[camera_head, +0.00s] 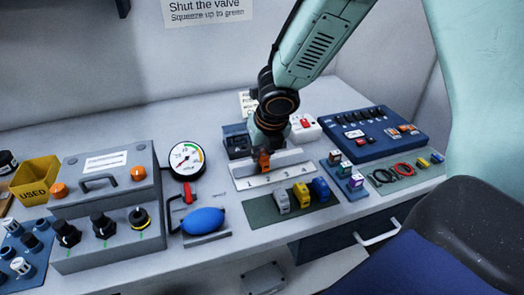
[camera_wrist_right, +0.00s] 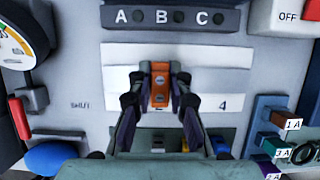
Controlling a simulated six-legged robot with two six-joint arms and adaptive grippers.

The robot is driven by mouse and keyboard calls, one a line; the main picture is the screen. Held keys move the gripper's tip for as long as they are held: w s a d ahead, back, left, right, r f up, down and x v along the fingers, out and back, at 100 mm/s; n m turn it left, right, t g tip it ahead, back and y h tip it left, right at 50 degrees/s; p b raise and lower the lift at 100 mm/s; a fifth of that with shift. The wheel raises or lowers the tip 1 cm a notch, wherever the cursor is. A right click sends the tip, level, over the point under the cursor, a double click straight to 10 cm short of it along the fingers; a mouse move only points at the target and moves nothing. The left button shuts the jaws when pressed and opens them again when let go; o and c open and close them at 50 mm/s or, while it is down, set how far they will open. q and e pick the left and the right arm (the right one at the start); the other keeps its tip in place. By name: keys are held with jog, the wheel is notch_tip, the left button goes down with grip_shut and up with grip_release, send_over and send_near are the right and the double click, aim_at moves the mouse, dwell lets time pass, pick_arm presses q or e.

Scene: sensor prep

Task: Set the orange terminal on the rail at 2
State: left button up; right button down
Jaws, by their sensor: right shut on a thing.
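My right gripper (camera_wrist_right: 160,100) comes down from above and is shut on the orange terminal (camera_wrist_right: 160,88). In the head view the terminal (camera_head: 264,162) shows between the fingertips, over the pale rail (camera_head: 240,170), roughly in line with the 2 on its numbered front strip. In the wrist view the rail (camera_wrist_right: 225,75) runs crosswise behind the terminal; the 4 is readable and the fingers cover part of the strip. I cannot tell whether the terminal touches the rail. My left gripper is in neither view.
A green mat (camera_head: 262,211) in front of the rail holds grey, yellow and blue terminals (camera_head: 320,189). A gauge (camera_head: 187,161) and blue bulb (camera_head: 203,220) stand left. A blue switch panel (camera_head: 385,146) is at right. The block marked A B C (camera_wrist_right: 170,18) lies behind the rail.

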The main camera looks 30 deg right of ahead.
jog(key=shift+f, duration=0.1)
dwell(0.3)
jog(key=c, duration=1.2)
grip_release()
jog(key=shift+r+p, duration=3.55)
jog(key=shift+p, duration=0.15)
